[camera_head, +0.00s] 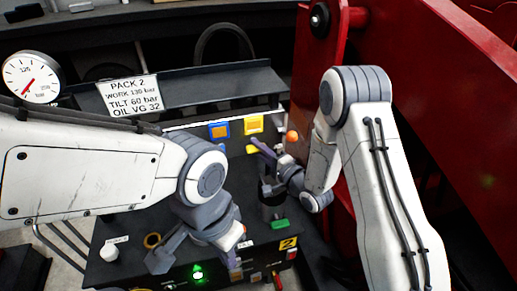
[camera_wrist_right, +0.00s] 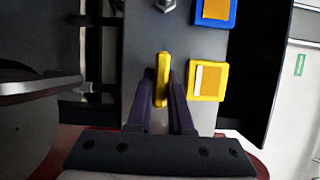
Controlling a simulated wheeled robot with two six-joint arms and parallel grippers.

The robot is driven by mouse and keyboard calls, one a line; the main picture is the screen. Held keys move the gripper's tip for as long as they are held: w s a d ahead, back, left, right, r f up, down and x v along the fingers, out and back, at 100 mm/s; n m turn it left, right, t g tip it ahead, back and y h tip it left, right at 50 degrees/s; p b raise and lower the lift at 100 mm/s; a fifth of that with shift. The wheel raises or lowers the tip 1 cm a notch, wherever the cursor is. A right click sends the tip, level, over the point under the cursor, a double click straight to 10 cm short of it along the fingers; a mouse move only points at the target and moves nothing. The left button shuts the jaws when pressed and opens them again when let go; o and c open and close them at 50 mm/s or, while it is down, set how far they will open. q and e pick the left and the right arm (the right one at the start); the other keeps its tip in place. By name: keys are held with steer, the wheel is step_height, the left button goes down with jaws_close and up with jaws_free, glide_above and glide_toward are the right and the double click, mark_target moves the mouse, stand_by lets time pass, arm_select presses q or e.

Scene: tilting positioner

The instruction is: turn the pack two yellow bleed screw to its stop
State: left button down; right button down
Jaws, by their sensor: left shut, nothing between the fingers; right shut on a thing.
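The yellow bleed screw (camera_wrist_right: 162,80) shows in the right wrist view as an upright yellow bar on a dark panel. My right gripper (camera_wrist_right: 163,98) is shut on it, with one dark finger on each side. In the head view a bit of the yellow screw (camera_head: 252,149) shows beside the purple fingers of my right gripper (camera_head: 264,149). My left gripper (camera_head: 163,254) is low over the front of the bench, apart from the screw. It is shut and empty, and its fingertips are hard to make out.
A blue-framed square (camera_head: 219,130) and a yellow-framed square (camera_head: 253,124) sit above the screw. A PACK 2 sign (camera_head: 129,95) and a gauge (camera_head: 32,78) stand at the left. A lit green button (camera_head: 198,272) is at the front. A large red frame (camera_head: 430,110) bounds the right.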

stand_by(0.3)
steer(key=c, duration=0.8)
jaws_free()
steer(key=v, duration=1)
steer(key=shift+s+d+p, duration=0.2)
steer(key=shift+s+p, duration=0.05)
steer(key=shift+p, duration=0.05)
steer(key=shift+f, duration=0.1)
